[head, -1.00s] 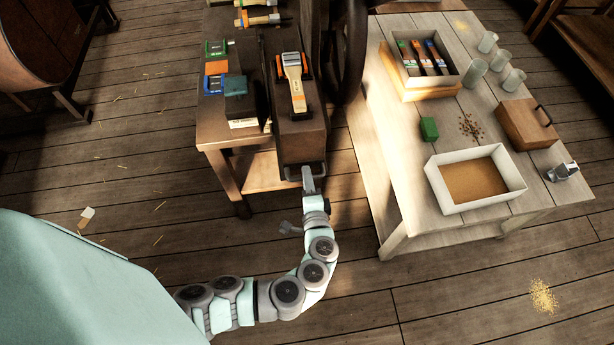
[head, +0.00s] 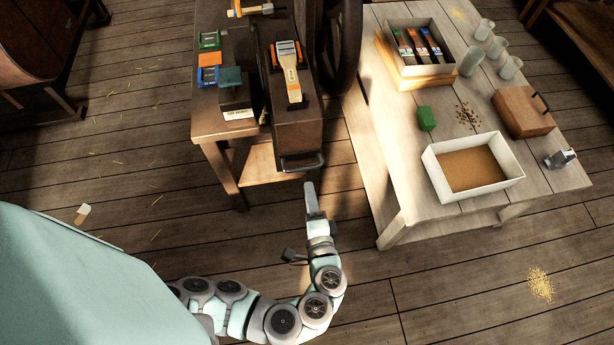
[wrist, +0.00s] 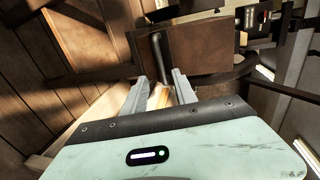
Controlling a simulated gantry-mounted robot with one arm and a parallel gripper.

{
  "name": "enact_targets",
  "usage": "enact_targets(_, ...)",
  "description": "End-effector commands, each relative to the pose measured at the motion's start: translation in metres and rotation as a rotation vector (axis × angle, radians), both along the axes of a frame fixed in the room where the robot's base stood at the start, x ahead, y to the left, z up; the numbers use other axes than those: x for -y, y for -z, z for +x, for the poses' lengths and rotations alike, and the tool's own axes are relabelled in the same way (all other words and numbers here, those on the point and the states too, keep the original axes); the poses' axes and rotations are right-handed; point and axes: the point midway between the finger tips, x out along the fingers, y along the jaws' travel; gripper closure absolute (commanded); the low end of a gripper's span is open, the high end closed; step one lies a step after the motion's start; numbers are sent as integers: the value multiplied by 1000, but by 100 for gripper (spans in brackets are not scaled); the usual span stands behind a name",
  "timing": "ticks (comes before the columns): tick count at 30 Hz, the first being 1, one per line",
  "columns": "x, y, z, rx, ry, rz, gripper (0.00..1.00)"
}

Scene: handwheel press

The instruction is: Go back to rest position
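My gripper (head: 311,192) hangs over the floor in front of the press drawer, with a gap between its tips and the drawer handle (head: 301,162). In the wrist view my gripper (wrist: 158,90) has its two fingers spread apart with nothing between them. The handle (wrist: 161,58) shows there just beyond the fingertips, on the brown drawer front. The press (head: 299,133) carries an orange and cream tool (head: 291,75) on its top. My arm curves from the lower left up to the gripper.
The left bench (head: 209,125) holds several coloured blocks and a dark box. The pale table (head: 385,170) at right holds a white tray (head: 431,173), a box of brushes (head: 393,62), glasses, a green block (head: 427,118) and a wooden case (head: 523,112).

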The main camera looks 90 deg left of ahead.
Motion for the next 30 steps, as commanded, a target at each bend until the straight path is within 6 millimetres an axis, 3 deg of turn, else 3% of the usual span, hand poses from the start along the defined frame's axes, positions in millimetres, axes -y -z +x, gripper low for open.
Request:
enact_targets(6,12,-2,0,-1,-2,-2,66)
enact_targets(25,12,-3,0,-1,-3,0,66)
enact_targets(28,13,2,9,0,26,-12,66)
enact_targets(30,15,12,26,3,83,-34,66)
